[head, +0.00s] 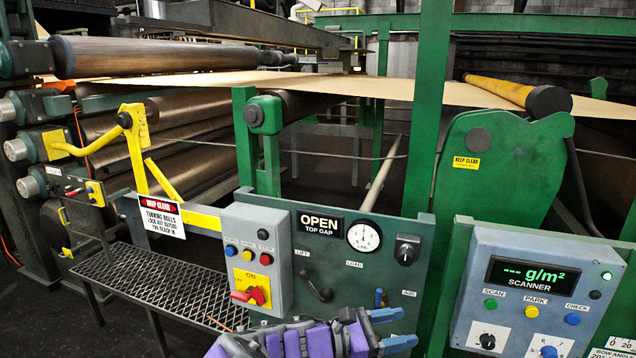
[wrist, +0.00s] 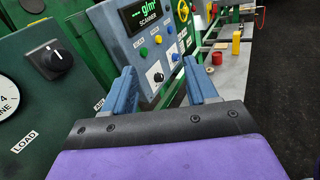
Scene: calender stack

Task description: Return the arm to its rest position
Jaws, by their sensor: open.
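My gripper (head: 392,329) is at the bottom middle of the head view, in front of the green OPEN TOP GAP panel (head: 340,275). Its two blue fingers are apart, with nothing between them. In the wrist view my gripper (wrist: 161,88) points toward the scanner box (wrist: 150,40), with its fingers spread and empty. My purple arm shows at the bottom edge of the head view, low in front of the panel. A small blue-topped switch (head: 379,298) on the panel stands just above my gripper; I cannot tell whether they touch.
The scanner box (head: 535,300) with buttons and knobs is to the right. A grey switch box (head: 257,255) with a red handle (head: 248,296) is to the left. A lever (head: 318,288) sticks out from the panel. A grey bench (wrist: 235,80) with small items lies beyond the scanner.

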